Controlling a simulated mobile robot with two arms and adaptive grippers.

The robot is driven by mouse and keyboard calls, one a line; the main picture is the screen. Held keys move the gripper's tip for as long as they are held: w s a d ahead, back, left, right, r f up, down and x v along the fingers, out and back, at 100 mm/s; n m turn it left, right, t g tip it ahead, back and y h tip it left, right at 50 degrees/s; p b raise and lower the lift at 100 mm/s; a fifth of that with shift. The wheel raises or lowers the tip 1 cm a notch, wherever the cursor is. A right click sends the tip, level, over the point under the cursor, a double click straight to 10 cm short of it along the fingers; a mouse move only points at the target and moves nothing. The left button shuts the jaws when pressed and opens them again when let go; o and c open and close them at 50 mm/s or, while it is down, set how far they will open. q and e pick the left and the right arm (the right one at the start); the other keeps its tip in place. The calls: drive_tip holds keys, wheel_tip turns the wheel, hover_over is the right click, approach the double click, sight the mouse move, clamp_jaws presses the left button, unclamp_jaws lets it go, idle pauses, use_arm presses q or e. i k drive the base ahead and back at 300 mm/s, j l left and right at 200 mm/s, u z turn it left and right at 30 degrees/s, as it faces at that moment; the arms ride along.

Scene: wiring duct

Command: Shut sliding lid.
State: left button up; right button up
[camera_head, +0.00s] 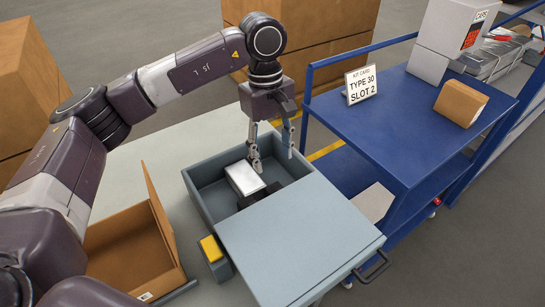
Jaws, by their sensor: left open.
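A grey box (203,203) stands on the light table, with a flat grey-blue sliding lid (300,240) covering its near right part. The back left part of the box is open. A dark handle (373,267) shows at the lid's right end. Inside the opening lie a silver-white block (244,178) and a dark item, partly hidden by the lid's edge. My left gripper (272,158) points down over the opening, its fingers apart beside the block, with nothing visibly held. I cannot tell whether it touches anything. My right gripper is not in view.
A yellow-topped grey block (213,250) sits at the box's left side. An open cardboard box (130,250) lies further left. A blue cart (400,130) with a kit card (361,84) reading "TYPE 30 SLOT 2" stands at the right, close to the box.

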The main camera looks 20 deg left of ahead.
sight(291, 246)
drive_tip(key=k, duration=2)
